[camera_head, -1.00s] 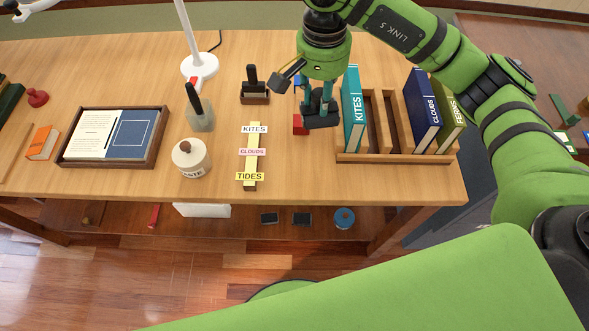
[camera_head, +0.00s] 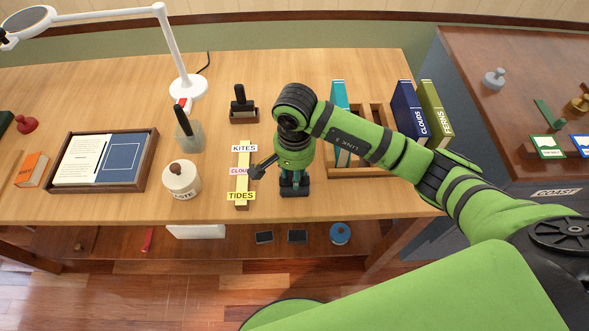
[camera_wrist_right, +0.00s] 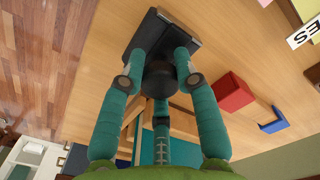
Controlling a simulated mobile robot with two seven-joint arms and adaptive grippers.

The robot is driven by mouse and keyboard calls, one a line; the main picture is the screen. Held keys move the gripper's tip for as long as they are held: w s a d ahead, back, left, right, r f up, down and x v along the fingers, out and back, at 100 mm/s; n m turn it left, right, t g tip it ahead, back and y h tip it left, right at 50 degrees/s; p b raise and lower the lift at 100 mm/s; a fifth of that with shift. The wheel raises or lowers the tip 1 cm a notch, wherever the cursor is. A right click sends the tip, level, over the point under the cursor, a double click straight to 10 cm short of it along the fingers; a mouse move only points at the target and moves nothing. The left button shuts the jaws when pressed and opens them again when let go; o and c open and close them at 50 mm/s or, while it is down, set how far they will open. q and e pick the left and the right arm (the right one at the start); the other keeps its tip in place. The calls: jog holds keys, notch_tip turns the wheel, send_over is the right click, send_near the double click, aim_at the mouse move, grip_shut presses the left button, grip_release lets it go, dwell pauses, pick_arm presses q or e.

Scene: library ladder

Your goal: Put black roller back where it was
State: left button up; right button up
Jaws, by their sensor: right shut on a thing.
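My right gripper (camera_head: 294,178) points down over the front part of the table, between the label strip and the book rack. It is shut on a dark block with a round black knob, which I take to be the black roller (camera_head: 294,190). In the right wrist view, the fingers of my right gripper (camera_wrist_right: 160,80) close around the knob, and the dark base of the black roller (camera_wrist_right: 150,40) shows beyond it. I cannot tell whether the base touches the table. My left gripper is not in view.
The label strip (camera_head: 243,162) lies left of my gripper, and a paste jar (camera_head: 181,180) stands further left. A black-handled block (camera_head: 241,106) stands behind. The wooden book rack (camera_head: 375,170) is at right. Red (camera_wrist_right: 232,92) and blue (camera_wrist_right: 275,121) pieces show in the right wrist view.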

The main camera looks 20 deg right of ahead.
jog(key=shift+f, duration=0.15)
jog(key=o, duration=1)
notch_tip(320, 180, up, 12)
jog(key=shift+r+b, duration=0.15)
jog(key=shift+b, duration=1.05)
